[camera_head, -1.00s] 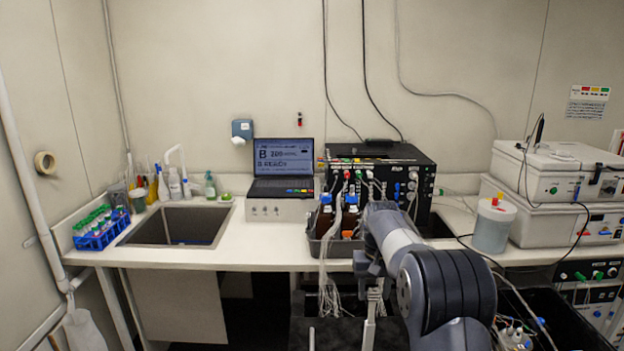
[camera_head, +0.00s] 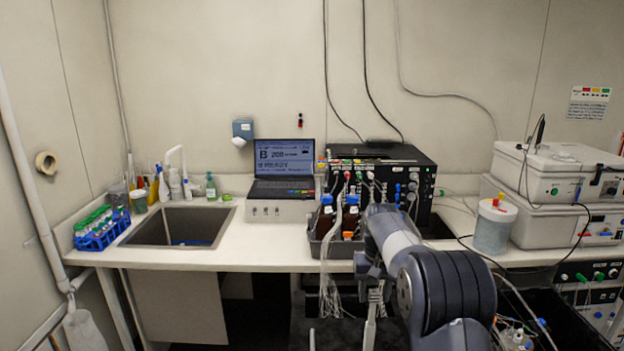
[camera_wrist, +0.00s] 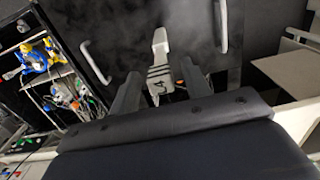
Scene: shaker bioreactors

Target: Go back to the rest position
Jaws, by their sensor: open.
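My gripper (camera_wrist: 159,72) shows in the wrist view as two dark fingers standing apart. It is open. A pale grey piece with dark stripes and a mark like "C4" (camera_wrist: 160,66) shows between and beyond the fingers; I cannot tell what it is or whether they touch it. In the head view my arm reaches forward at the right of centre and bends down in front of the bench edge. The gripper itself is hard to make out there.
A black tray of brown bottles (camera_head: 325,246) stands at the bench front beside my arm. Behind are a black control box (camera_head: 412,170) and a laptop (camera_head: 284,168). A sink (camera_head: 178,226) and blue tube rack (camera_head: 101,230) are left. Cables hang below the tray.

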